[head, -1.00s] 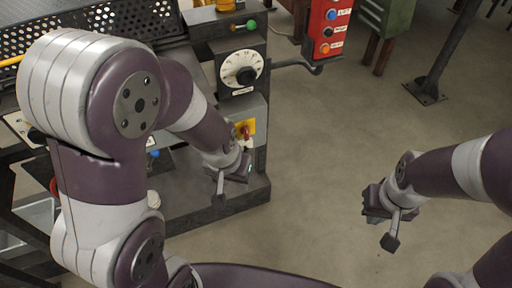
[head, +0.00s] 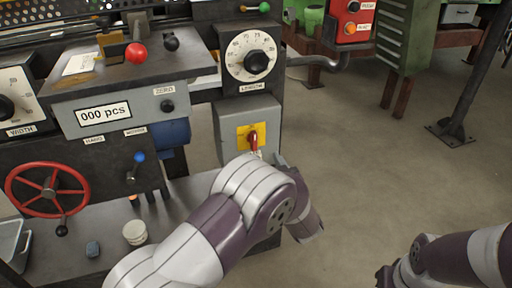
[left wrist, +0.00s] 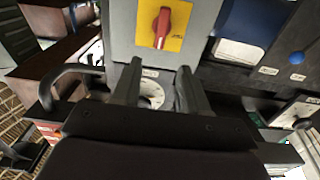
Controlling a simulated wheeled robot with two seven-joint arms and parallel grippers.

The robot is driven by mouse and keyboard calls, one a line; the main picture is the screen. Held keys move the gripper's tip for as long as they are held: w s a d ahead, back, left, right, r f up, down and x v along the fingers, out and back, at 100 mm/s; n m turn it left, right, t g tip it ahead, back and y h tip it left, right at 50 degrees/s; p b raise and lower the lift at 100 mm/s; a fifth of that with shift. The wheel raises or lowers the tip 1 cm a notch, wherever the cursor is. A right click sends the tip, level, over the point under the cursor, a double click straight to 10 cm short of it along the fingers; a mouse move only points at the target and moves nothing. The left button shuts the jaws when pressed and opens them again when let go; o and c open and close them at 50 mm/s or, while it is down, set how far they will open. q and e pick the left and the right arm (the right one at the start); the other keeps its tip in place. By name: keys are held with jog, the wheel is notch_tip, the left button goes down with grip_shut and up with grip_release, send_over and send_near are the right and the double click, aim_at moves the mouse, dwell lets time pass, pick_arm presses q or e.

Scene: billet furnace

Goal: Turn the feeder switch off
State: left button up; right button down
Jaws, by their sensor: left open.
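A red rotary switch handle (head: 254,141) sits on a yellow plate (head: 242,131) on the front of a grey box (head: 220,120). The handle looks about vertical. In the left wrist view the red handle (left wrist: 161,27) is near the top, beyond my fingertips and apart from them. My left gripper (left wrist: 160,68) is open and empty, its two fingers pointing toward the grey box. In the head view my left forearm and wrist hide most of that gripper, just below and right of the switch. My right gripper (head: 384,278) shows only partly at the bottom edge.
A white length dial (head: 250,55) with a black knob is above the grey box. A red handwheel (head: 47,190), a blue-knobbed lever (head: 139,158) and a counter panel (head: 104,113) are to the left. Open floor lies to the right.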

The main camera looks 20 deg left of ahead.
aim_at(255, 138)
pick_arm(q)
jog(key=b+x, duration=0.2)
jog(key=x, duration=0.7)
jog(key=shift+w+a+f+b, duration=0.15)
jog(key=shift+w+a+b, duration=0.05)
jog(key=shift+w+b, duration=0.15)
jog(key=shift+w+a, duration=0.3)
jog(key=shift+w, duration=0.1)
grip_shut()
